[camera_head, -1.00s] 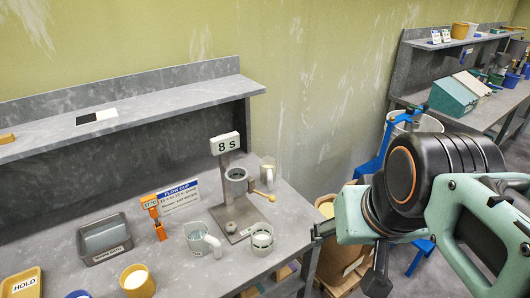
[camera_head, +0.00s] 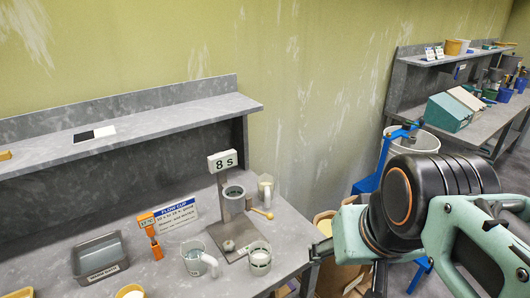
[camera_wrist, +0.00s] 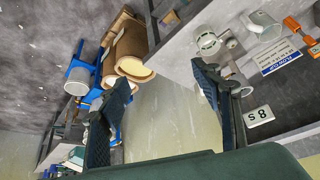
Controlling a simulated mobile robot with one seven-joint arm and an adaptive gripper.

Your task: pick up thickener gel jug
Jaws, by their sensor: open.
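No label in view reads as thickener gel, so I cannot tell for sure which vessel is the jug. A pale jug with a white handle (camera_head: 193,260) stands upright on the bench; it also shows in the wrist view (camera_wrist: 262,27). A white labelled cup (camera_head: 260,259) stands to its right, also in the wrist view (camera_wrist: 207,41). A small pale jug (camera_head: 265,187) stands behind the flow cup stand. My gripper (camera_wrist: 163,88) is open and empty, its two dark fingers apart over the gap beside the bench. In the head view my arm covers the right side; the fingertips are unclear there.
The flow cup stand (camera_head: 232,204) with its "8 s" sign rises behind the vessels. An orange device (camera_head: 150,236), a sign (camera_head: 176,214) and a grey tray (camera_head: 100,262) are to the left. Brown containers (camera_wrist: 128,50) stand beside the bench. A shelf (camera_head: 130,123) overhangs the back.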

